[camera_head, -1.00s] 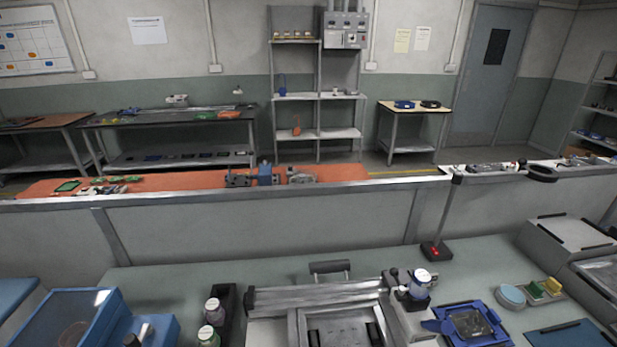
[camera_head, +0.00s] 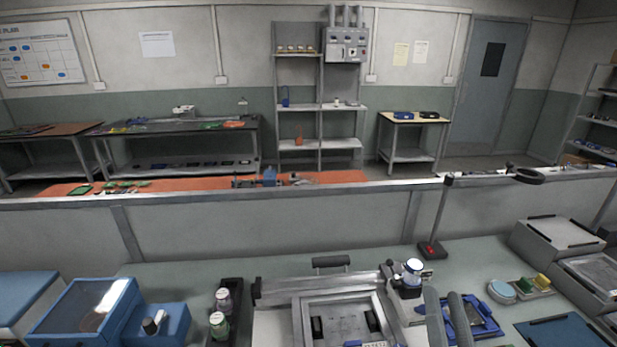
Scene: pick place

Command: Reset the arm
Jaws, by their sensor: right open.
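My right gripper (camera_head: 444,293) comes in from the bottom edge of the head view. Its two dark grey fingers point up, with a narrow gap between them and nothing seen in it. They overlap the left part of a blue tray or frame (camera_head: 492,322) on the bench and hide some of it. I cannot tell their height above it. My left gripper is not in view.
A metal fixture (camera_head: 292,290) stands front centre, with a white-capped bottle (camera_head: 413,266) beside it. Two bottles stand in a black rack (camera_head: 234,291). A blue clear-lidded box (camera_head: 83,306) is at left, grey drawers (camera_head: 563,232) at right. A low partition (camera_head: 270,225) runs behind.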

